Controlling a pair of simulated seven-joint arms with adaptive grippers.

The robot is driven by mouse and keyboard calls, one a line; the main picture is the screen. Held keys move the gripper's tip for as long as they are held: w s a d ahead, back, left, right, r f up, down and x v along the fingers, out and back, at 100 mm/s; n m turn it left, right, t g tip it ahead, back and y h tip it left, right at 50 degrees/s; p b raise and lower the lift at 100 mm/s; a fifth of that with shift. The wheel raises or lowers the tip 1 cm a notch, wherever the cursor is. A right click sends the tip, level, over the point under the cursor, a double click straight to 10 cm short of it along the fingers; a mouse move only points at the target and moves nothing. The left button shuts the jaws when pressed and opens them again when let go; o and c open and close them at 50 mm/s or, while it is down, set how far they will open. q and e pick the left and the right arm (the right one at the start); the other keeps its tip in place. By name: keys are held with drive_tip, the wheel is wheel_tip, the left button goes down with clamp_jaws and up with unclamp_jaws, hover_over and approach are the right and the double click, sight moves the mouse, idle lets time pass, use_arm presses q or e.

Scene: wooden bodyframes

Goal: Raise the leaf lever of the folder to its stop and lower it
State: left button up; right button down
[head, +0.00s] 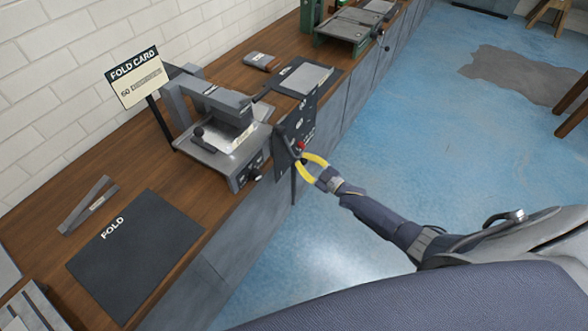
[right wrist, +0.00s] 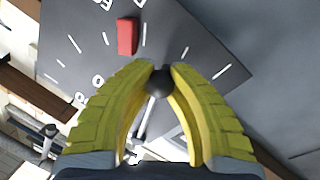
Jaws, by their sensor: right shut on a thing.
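The folder (head: 238,160) is a grey bench machine on the wooden counter, with a dark scale plate (head: 295,124) at its right front side. In the right wrist view the plate (right wrist: 85,45) carries white tick marks and a red stop block (right wrist: 127,37). My right gripper (head: 305,163), with yellow fingers, is at the lower edge of the plate. In the right wrist view its fingertips (right wrist: 161,76) are shut on a black ball knob (right wrist: 160,84), the leaf lever's end. The knob sits below and right of the red block, apart from it. My left gripper is out of view.
A "FOLD CARD" sign (head: 136,76) reading 60 stands behind the folder. A dark "FOLD" mat (head: 135,255) and a folded metal strip (head: 88,205) lie at left. A green machine (head: 345,28) stands farther along.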

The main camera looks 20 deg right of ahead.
drive_tip(key=shift+w+d+r+n+y, duration=0.1)
drive_tip(key=shift+w+d+r+n, duration=0.2)
drive_tip(key=shift+d, duration=0.2)
drive_tip(key=shift+w+d+r+n+y, duration=0.1)
drive_tip(key=shift+w+d+r+n, duration=0.15)
drive_tip(key=shift+w+d+n, duration=0.15)
drive_tip(key=shift+w+d+r+n+y, duration=0.1)
drive_tip(key=shift+w+d+r+n, duration=0.25)
drive_tip(key=shift+d, duration=0.2)
drive_tip(key=shift+f, duration=0.1)
drive_tip(key=c, duration=1.1)
unclamp_jaws()
drive_tip(key=shift+v, duration=6.05)
drive_tip(key=shift+a+f, duration=0.1)
